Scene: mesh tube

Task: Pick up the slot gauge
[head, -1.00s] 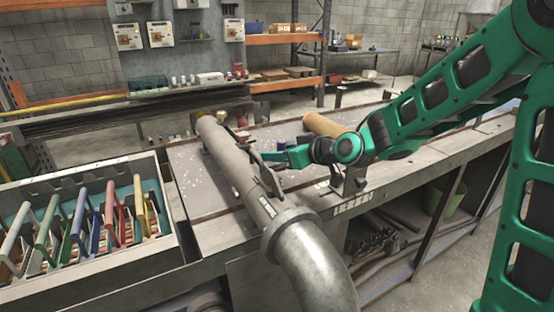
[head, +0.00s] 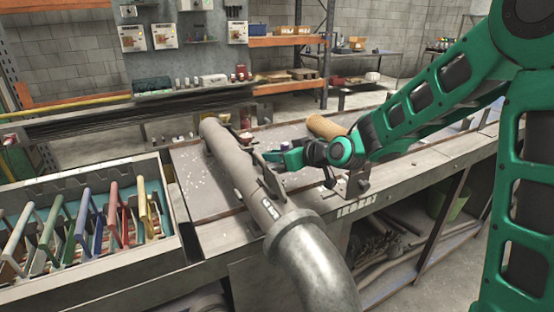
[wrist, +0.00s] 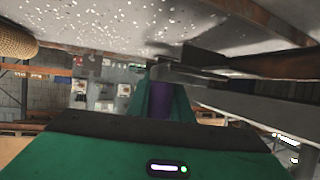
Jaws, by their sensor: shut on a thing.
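My gripper (head: 272,157) is at the right side of the long grey pipe, above the bench. In the wrist view its green fingers (wrist: 158,95) are shut on a purple handle-like piece (wrist: 160,100), which I take to be the slot gauge. In the head view only a small purple bit (head: 285,146) shows at the gripper; the rest is hidden. Dark flat plates (head: 269,178) stand against the pipe close to the fingertips. I cannot tell whether the held piece touches them.
The grey pipe (head: 237,165) runs along the bench and ends in a large elbow (head: 318,255) near me. A tan mesh roll (head: 325,127) lies behind my wrist. A crate (head: 150,247) with several coloured-handled tools stands at left. The bench top (head: 195,185) left of the pipe is mostly clear.

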